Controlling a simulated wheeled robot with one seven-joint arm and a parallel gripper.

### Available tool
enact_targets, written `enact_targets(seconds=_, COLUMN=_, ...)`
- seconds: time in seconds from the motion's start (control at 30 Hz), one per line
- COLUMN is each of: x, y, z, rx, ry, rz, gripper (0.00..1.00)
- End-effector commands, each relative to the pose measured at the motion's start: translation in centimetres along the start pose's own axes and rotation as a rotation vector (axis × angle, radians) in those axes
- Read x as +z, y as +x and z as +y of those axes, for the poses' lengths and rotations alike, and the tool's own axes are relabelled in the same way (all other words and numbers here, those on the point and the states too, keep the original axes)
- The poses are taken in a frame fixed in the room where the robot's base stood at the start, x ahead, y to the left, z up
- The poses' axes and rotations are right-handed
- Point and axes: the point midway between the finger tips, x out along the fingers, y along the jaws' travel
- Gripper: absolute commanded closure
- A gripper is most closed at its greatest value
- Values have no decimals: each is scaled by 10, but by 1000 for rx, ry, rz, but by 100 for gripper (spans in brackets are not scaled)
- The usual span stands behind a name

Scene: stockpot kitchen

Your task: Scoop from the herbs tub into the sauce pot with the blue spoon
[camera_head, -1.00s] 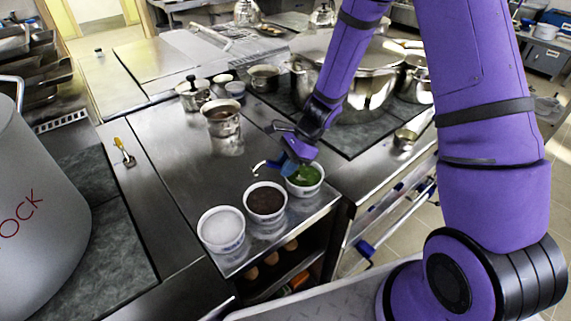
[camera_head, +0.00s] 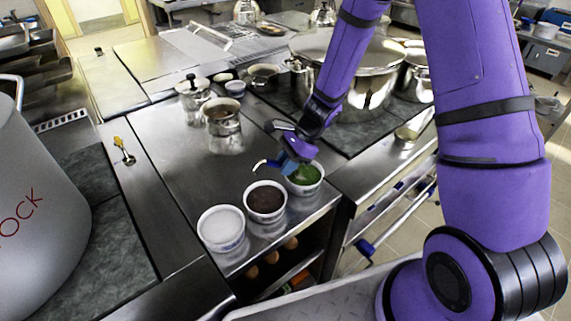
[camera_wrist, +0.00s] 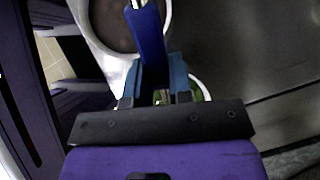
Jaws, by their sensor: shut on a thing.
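The herbs tub (camera_head: 309,186), white with green contents, stands at the right end of a row of three tubs near the counter's front edge. My gripper (camera_head: 290,165) is just above it, shut on the blue spoon (camera_head: 268,163). The blue handle also shows in the wrist view (camera_wrist: 150,40), between the fingers (camera_wrist: 162,85). The spoon's bowl is not clearly visible. In the wrist view the herbs tub (camera_wrist: 203,90) is mostly hidden behind my gripper. A small steel pot with brown contents (camera_head: 222,125), possibly the sauce pot, stands farther back on the counter.
A dark-filled tub (camera_head: 265,216) and a white-filled tub (camera_head: 222,245) stand left of the herbs. A large lidded steel pot (camera_head: 375,90) stands behind my arm. A big grey stockpot (camera_head: 40,215) is at left. The counter's middle (camera_head: 185,165) is clear.

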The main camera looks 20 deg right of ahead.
Motion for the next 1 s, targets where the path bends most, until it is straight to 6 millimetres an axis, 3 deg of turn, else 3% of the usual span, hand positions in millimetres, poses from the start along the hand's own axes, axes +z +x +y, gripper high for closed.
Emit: enact_targets(seconds=1.0, x=-9, y=-7, z=0, rx=0, ry=-1, rz=0, gripper=100)
